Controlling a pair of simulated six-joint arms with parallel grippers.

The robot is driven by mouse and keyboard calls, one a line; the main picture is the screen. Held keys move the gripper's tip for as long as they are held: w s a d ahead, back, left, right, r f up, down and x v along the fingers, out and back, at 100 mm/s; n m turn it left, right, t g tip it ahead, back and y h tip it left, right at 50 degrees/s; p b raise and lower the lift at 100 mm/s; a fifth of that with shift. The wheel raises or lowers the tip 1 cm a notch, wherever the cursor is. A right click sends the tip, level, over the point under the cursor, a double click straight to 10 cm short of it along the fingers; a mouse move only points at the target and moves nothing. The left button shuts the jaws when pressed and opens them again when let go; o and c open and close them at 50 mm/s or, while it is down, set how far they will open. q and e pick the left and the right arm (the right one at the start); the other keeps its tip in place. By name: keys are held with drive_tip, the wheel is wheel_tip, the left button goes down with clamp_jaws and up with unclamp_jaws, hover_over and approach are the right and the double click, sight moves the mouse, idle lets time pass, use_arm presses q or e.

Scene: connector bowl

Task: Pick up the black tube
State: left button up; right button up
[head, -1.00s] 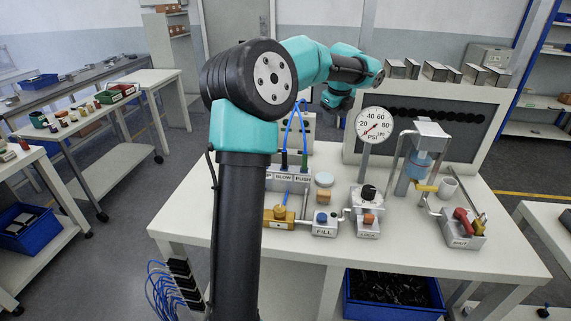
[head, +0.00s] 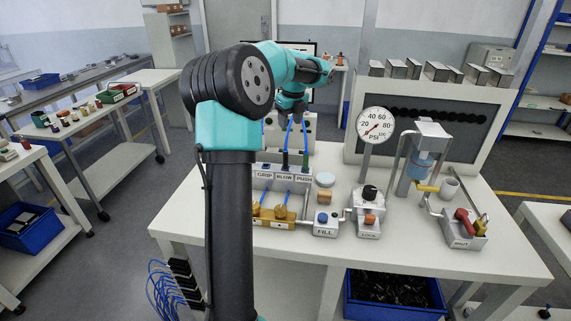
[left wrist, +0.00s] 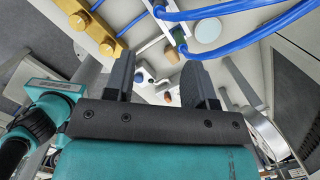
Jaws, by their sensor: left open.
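No single loose black tube can be made out. A row of dark round shapes (head: 435,115) lines the grey panel (head: 365,92) at the back of the table; I cannot tell if they are tube ends or holes. My left gripper (head: 292,119) hangs above the labelled valve box (head: 281,178), near the blue hoses (head: 304,135), partly hidden by its own wrist. In the left wrist view the left gripper (left wrist: 160,80) is open, with nothing held between its two dark fingers. The blue hoses (left wrist: 225,8) pass beyond the fingertips. My right gripper is not in view.
A blue bin (head: 393,310) of black pieces is below.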

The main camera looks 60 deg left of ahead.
sight(286, 150)
use_arm(q)
drive_tip(key=f, duration=0.3)
drive_tip(key=a+f, duration=0.1)
drive_tip(key=f, duration=0.6)
drive_tip(key=shift+a+f, duration=0.1)
drive_tip(key=shift+a, duration=0.2)
drive_tip(key=shift+s+a+f, duration=0.1)
drive_tip(key=shift+a+f, duration=0.1)
drive_tip(key=shift+f, duration=0.65)
drive_tip(key=shift+w+a+f, duration=0.1)
drive_tip(key=shift+a+f, duration=0.05)
drive_tip(key=shift+f, duration=0.7)
drive_tip(key=shift+s+a+f, duration=0.1)
drive_tip(key=shift+a+f, duration=0.1)
drive_tip(key=shift+f, duration=0.65)
clamp_jaws()
drive_tip(key=shift+r, duration=0.2)
